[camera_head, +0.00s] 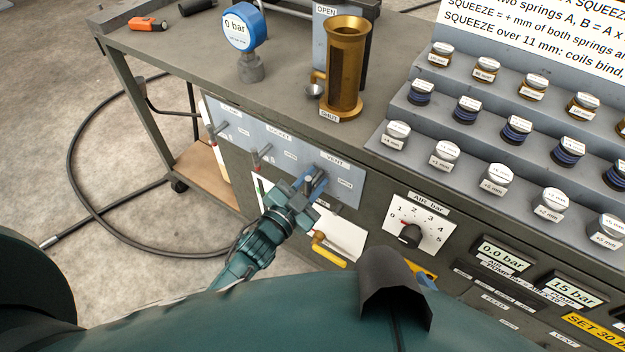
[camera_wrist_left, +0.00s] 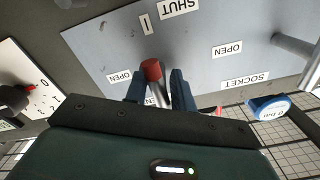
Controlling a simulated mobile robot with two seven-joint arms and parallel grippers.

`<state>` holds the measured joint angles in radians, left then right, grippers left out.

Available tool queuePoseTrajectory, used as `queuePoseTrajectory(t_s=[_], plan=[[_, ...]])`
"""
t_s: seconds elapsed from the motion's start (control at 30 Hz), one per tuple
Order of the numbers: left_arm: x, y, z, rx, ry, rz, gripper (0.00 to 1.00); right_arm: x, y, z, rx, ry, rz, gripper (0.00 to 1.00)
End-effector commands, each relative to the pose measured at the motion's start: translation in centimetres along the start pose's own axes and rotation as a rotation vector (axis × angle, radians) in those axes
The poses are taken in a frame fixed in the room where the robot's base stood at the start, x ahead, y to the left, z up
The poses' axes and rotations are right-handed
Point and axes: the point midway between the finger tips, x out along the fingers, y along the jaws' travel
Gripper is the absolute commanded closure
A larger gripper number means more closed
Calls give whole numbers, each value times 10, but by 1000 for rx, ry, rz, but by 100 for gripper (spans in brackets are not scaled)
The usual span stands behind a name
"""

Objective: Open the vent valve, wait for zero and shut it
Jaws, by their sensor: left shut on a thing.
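The vent valve sits at the right end of the grey valve panel (camera_head: 342,190), under its VENT label (camera_head: 333,160). My left gripper (camera_head: 312,186) is at this valve and largely covers it in the head view. In the left wrist view a red-tipped metal lever (camera_wrist_left: 152,71) stands between the two blue fingers of my left gripper (camera_wrist_left: 157,88), which are shut on it. Whether the lever is at OPEN or SHUT I cannot tell. The blue gauge (camera_head: 238,28) on the bench reads 0 bar.
Two more levers (camera_head: 262,155) (camera_head: 218,130) are on the panel left of the vent. An air dial (camera_head: 410,233) and displays reading 0.0 bar (camera_head: 504,253) and 15 bar (camera_head: 573,291) lie to the right. A brass cylinder (camera_head: 345,70) stands on the bench above.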

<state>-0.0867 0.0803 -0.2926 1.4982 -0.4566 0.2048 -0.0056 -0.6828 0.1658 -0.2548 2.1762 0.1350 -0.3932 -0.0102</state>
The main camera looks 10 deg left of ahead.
Motion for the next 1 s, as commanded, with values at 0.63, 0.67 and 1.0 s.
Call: queuePoseTrajectory(t_s=[0.63,0.67,1.0], plan=[[0,-1,2,109,-4,0,95,-1,0,-2,0,5,-1,64],[0,-1,2,109,-4,0,95,-1,0,-2,0,5,-1,64],[0,0,1,103,-2,0,52,-1,0,-2,0,4,-1,64]])
